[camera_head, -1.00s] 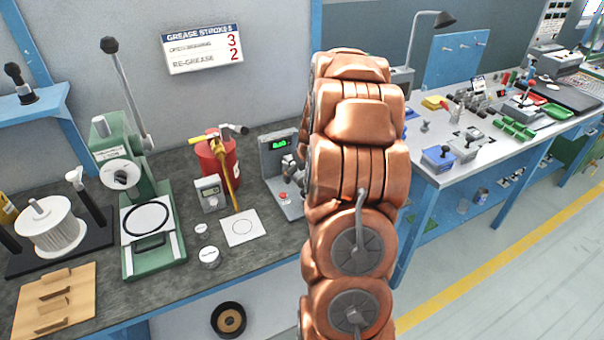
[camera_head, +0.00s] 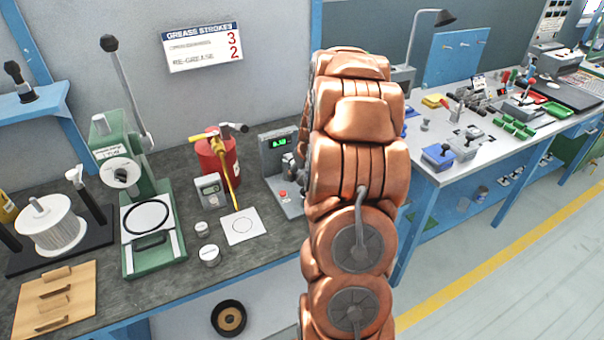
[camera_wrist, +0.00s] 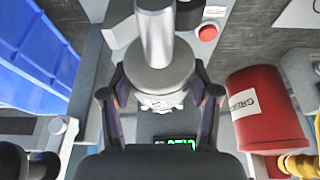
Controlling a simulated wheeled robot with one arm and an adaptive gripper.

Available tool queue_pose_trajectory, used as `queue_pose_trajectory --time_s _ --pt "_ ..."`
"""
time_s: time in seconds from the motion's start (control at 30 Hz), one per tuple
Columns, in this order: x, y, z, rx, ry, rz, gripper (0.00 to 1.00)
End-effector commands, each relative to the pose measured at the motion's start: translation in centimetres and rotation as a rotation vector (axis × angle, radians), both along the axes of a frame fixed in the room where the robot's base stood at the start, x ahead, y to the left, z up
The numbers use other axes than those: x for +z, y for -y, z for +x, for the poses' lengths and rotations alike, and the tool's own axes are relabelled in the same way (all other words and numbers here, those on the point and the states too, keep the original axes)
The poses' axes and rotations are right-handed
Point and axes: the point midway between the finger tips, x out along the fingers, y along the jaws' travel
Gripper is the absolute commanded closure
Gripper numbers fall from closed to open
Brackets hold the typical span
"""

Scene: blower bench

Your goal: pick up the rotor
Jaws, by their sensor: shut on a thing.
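In the wrist view, my gripper (camera_wrist: 160,96) is shut on a silver round metal piece with a thick shaft, which I take to be the rotor (camera_wrist: 158,70). One finger is on each side of its wide collar. It is over or at the grey tester with the green display (camera_head: 281,160); I cannot tell whether it touches the tester. The tester's display also shows in the wrist view (camera_wrist: 175,142). In the head view my arm hides the gripper and most of the held piece.
A red grease canister (camera_head: 212,160) stands left of the tester and shows close on the right in the wrist view (camera_wrist: 265,112). A green press (camera_head: 150,225) and a white ribbed drum (camera_head: 50,228) stand further left. Blue bins (camera_wrist: 35,50) are left in the wrist view.

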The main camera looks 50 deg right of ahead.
Motion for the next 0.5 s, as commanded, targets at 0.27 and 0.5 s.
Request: queue_pose_trajectory --time_s 0.27,0.5 --pt "0.06 0.01 0.0 0.0 0.0 0.0 1.0" --pt "0.23 0.05 0.03 0.0 0.002 -0.002 1.0"
